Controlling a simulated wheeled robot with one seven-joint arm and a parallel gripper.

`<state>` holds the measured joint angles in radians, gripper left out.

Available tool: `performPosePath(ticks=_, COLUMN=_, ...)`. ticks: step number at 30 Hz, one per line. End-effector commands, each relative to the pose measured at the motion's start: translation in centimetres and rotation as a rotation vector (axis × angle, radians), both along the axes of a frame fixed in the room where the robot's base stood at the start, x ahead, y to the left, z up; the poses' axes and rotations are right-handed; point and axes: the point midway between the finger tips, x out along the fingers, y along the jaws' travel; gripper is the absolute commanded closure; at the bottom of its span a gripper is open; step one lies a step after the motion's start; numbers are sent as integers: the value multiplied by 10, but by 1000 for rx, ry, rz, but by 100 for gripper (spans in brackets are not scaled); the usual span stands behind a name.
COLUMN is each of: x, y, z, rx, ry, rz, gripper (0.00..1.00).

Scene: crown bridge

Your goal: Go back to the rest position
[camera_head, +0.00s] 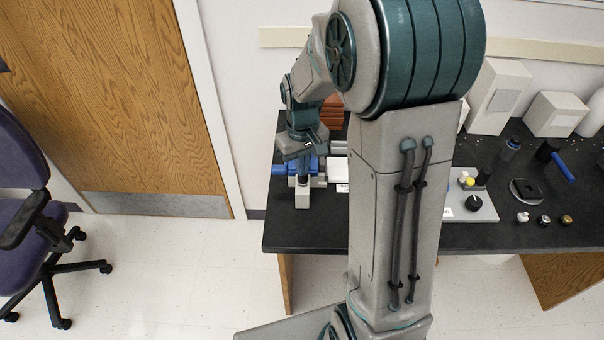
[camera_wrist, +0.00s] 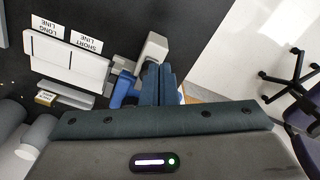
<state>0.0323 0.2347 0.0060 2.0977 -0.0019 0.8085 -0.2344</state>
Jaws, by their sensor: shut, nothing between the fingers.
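My gripper (camera_head: 303,172) is at the left end of the black table in the head view, pointing down. It is shut and holds nothing. In the wrist view its dark fingers (camera_wrist: 160,84) lie side by side. Below and beside them is a blue and grey fixture, with a blue part (camera_head: 280,170) and a pale grey block (camera_head: 302,198). The wrist view shows the blue part (camera_wrist: 122,89) and the grey block (camera_wrist: 152,47) very close to the fingers. Whether they touch cannot be told. My arm hides the middle of the table.
The black table (camera_head: 305,236) carries a grey tray (camera_head: 485,212), a blue-handled tool (camera_head: 563,168), a dark bottle (camera_head: 509,149) and white boxes (camera_head: 498,96) on the right. A white board (camera_wrist: 65,60) with line labels lies near the gripper. An office chair (camera_head: 22,200) stands left on open floor.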

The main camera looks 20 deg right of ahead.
Motion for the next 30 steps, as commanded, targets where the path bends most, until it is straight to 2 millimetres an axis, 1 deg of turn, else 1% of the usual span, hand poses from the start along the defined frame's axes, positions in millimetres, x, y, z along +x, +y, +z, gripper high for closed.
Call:
performPosePath(ticks=2, x=0, y=0, z=4, rx=0, ry=0, rz=0, gripper=100)
performPosePath(ticks=16, x=0, y=0, z=4, rx=0, ry=0, rz=0, gripper=100)
performPosePath(ticks=19, x=-4, y=1, z=10, rx=0, ry=-9, rz=-5, gripper=100)
performPosePath(ticks=23, x=-21, y=2, z=31, rx=0, ry=-41, rz=-25, gripper=100)
performPosePath(ticks=27, x=-51, y=4, z=59, rx=0, ry=-93, rz=-60, gripper=100)
performPosePath(ticks=30, x=-74, y=6, z=76, rx=3, ry=-128, rz=-86, gripper=100)
